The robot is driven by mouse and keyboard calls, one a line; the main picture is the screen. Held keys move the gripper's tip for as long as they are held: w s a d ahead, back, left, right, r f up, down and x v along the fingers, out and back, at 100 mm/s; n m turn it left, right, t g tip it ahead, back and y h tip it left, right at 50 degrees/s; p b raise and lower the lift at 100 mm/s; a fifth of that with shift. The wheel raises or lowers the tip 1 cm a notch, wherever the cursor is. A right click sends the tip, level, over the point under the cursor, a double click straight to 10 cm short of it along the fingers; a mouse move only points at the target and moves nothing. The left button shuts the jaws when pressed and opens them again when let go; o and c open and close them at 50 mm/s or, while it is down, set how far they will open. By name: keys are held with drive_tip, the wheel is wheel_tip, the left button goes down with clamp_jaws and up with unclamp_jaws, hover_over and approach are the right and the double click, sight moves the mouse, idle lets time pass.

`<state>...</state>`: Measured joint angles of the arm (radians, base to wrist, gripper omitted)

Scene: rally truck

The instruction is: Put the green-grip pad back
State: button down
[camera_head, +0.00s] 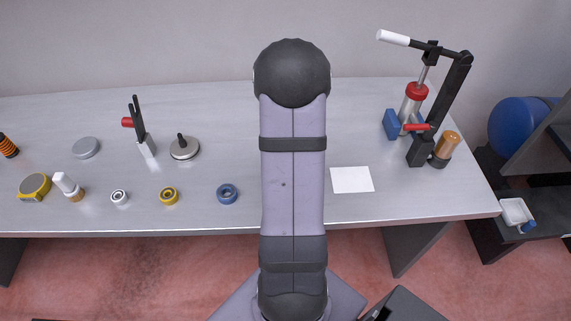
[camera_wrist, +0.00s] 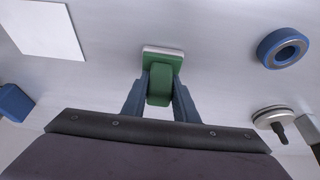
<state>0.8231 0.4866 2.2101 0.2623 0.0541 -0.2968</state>
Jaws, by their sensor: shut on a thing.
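The green-grip pad (camera_wrist: 161,70) has a green block grip on a green plate with a pale layer along its far edge. In the wrist view, my gripper (camera_wrist: 159,92) is shut on the green grip, one blue-grey finger on each side. I cannot tell whether the pad touches the table or hangs just above it. In the head view my arm hides both the gripper and the pad. A flat white square (camera_head: 352,180) lies on the table right of my arm. It also shows in the wrist view (camera_wrist: 42,27), apart from the pad.
On the grey table (camera_head: 220,115), a blue ring (camera_head: 227,193) and a knobbed disc (camera_head: 184,150) are left of my arm. Further left are a yellow ring (camera_head: 169,195), a white ring (camera_head: 119,197) and a red-handled clamp (camera_head: 142,135). A tall lever press (camera_head: 440,105) stands right.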

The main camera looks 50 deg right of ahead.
drive_tip(key=c, duration=1.4)
unclamp_jaws()
drive_tip(key=p+v, duration=0.1)
drive_tip(key=v, duration=0.3)
drive_tip(key=shift+d+p, duration=0.1)
drive_tip(key=shift+p, duration=0.2)
drive_tip(key=shift+b+v, duration=0.4)
drive_tip(key=shift+v, duration=1.3)
